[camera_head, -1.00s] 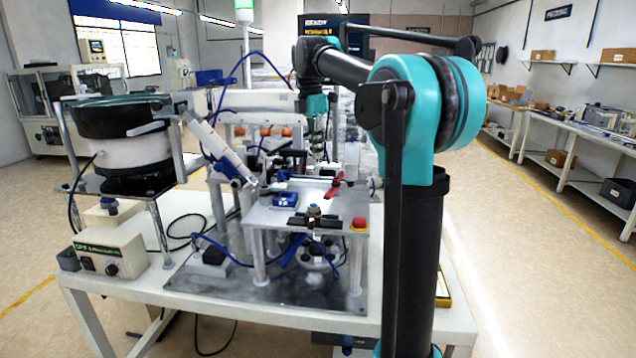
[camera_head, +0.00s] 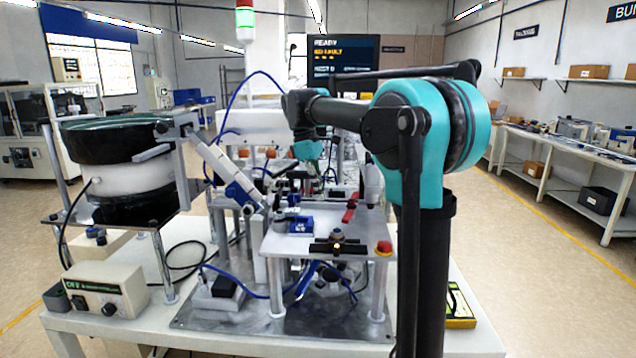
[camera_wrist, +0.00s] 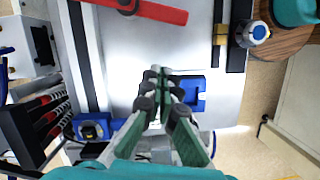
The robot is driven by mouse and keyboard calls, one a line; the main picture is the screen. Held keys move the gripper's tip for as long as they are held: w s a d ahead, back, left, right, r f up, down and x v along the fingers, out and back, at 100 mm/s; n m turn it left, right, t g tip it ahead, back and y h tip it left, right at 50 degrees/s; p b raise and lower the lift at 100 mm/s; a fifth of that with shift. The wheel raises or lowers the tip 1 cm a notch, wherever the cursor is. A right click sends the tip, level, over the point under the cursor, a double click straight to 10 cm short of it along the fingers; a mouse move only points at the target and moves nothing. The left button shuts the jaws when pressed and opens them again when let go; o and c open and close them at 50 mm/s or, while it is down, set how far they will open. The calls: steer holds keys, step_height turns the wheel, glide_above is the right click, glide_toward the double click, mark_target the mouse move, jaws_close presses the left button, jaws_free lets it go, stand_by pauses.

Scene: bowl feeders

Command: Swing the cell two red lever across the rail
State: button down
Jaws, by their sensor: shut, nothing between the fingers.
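A red lever (camera_head: 350,211) lies on the light metal plate (camera_head: 290,246) of the small raised station in the head view. In the wrist view the red lever (camera_wrist: 163,11) crosses the top edge, with a dark round pivot (camera_wrist: 128,7) near its visible middle. My gripper (camera_wrist: 160,74) is shut and empty, pointing at the plate below the lever and apart from it in the picture. A dark strip (camera_wrist: 87,60), possibly the rail, runs along the plate's left side. My gripper is small and partly hidden in the head view. I cannot read any cell number.
A blue block (camera_wrist: 194,92) lies just right of my fingertips. A blue-topped knob (camera_wrist: 258,32) stands beside a dark bar at upper right. A red button (camera_head: 383,248) is at the plate's front right corner. The bowl feeder (camera_head: 120,150) stands at left.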

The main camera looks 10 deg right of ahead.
mark_target(351, 206)
steer(key=x, duration=0.5)
steer(key=shift+s+d, duration=0.1)
steer(key=shift+d, duration=0.05)
steer(key=shift+s+d+r, duration=0.1)
steer(key=shift+s+d, duration=0.15)
steer(key=shift+d, duration=0.25)
steer(key=shift+s+d+r, duration=0.1)
steer(key=shift+s+d, duration=0.2)
steer(key=shift+d, duration=0.25)
steer(key=shift+s+d, duration=0.25)
steer(key=shift+d, duration=0.3)
